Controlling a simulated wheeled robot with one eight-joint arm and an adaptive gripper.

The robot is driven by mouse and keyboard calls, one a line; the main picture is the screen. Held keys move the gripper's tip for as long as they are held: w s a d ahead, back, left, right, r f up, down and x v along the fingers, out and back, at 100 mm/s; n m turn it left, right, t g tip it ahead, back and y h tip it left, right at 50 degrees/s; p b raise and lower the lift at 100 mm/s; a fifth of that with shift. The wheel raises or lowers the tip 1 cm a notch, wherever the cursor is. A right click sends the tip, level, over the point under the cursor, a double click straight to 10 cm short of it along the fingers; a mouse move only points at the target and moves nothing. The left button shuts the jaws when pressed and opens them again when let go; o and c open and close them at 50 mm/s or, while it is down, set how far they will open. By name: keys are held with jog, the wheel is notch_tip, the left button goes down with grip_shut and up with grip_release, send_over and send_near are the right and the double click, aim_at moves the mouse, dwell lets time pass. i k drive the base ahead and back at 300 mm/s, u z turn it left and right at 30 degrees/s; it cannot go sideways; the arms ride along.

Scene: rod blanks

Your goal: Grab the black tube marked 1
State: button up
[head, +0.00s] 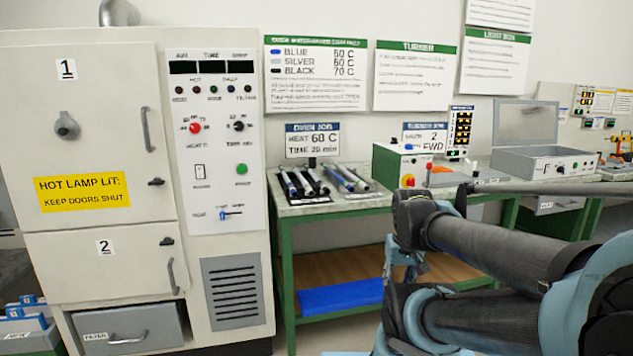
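Several rod blanks lie side by side on the green-framed bench (380,200). A group of dark, silver and blue tubes (304,183) rests on a black holder at the bench's left end. More tubes, blue and dark ones, (347,178) lie just right of it. The digits on the tubes are too small to read, so I cannot tell which black tube is marked 1. My arm fills the right foreground, bent, right of the tubes and apart from them. I cannot make out my gripper.
A large cream oven cabinet (105,240) with doors 1 and 2 shut stands left of the bench. A green-and-white machine (403,165) and an open grey box (530,162) stand farther right. A blue bin (340,296) lies on the lower shelf.

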aim_at(322, 185)
jog(key=i, duration=1)
